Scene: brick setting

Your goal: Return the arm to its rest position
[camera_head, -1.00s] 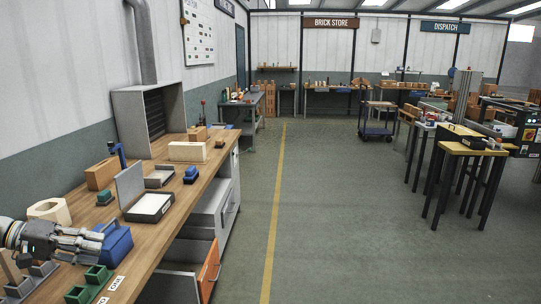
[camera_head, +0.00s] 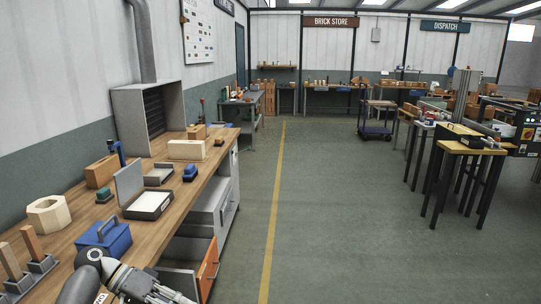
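My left arm comes in at the bottom of the head view. Its gripper (camera_head: 158,292) hangs low beside the front edge of the wooden workbench (camera_head: 180,187), over the open drawers. It is partly cut off by the lower picture edge, and I cannot tell how far its fingers are apart. No object shows in it. My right gripper is not in view.
A blue box with a handle (camera_head: 106,238) stands on the bench close to my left arm. A cream hexagonal block (camera_head: 48,215) and upright wooden pieces in grey holders (camera_head: 33,243) are at the left. An orange-fronted drawer (camera_head: 208,268) stands open. The floor aisle is clear.

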